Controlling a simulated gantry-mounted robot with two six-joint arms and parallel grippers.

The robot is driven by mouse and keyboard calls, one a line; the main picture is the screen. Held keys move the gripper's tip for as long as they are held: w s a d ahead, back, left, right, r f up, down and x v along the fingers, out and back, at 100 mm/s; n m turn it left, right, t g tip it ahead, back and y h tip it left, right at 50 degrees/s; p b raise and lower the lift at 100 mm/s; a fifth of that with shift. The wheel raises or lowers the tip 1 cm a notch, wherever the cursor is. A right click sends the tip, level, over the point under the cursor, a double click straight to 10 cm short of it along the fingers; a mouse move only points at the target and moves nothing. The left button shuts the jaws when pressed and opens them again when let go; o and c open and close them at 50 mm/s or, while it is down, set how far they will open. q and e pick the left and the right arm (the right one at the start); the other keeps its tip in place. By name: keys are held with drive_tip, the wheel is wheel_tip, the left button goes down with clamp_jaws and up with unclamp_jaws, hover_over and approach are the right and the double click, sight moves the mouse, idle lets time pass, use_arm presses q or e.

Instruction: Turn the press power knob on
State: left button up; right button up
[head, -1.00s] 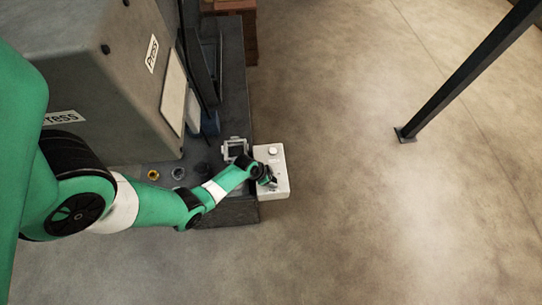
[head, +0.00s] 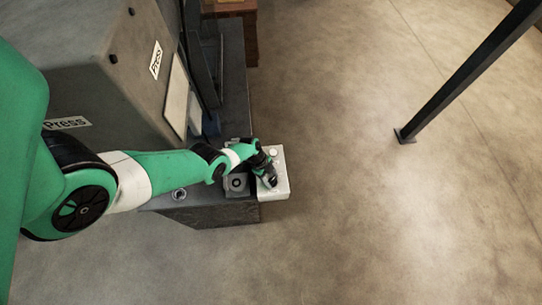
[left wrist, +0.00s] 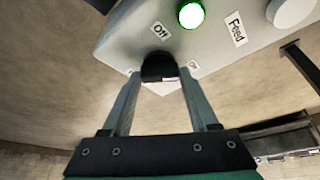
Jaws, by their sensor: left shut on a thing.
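The press control box (head: 284,178) is a pale box at the end of the dark press base. In the left wrist view, the black power knob (left wrist: 158,68) sits on the box's panel (left wrist: 125,40), between an "Off" label (left wrist: 160,29) and a smaller label (left wrist: 193,68). A round green lamp (left wrist: 191,14) glows beside it. My left gripper (head: 270,180) is at the box, and its fingers are shut on the knob, one on each side. A small white mark shows on the knob's edge; its exact turn is hard to read. My right gripper is out of view.
A white round button (left wrist: 290,10) with a "Feed" label (left wrist: 235,28) is on the same panel. The grey press (head: 120,60) stands to the left. A dark post (head: 465,70) rises at the right.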

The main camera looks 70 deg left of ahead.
sight(267, 178)
use_arm(q)
drive_tip(key=shift+a+m+g, duration=0.1)
drive_tip(key=shift+m+g, duration=0.2)
drive_tip(key=shift+m, duration=0.5)
drive_tip(key=o, duration=1.4)
drive_tip(key=shift+r, duration=0.1)
drive_tip(key=p+v, duration=0.6)
drive_tip(key=v, duration=0.1)
drive_tip(key=shift+a+r, duration=0.15)
drive_tip(key=shift+w, duration=0.1)
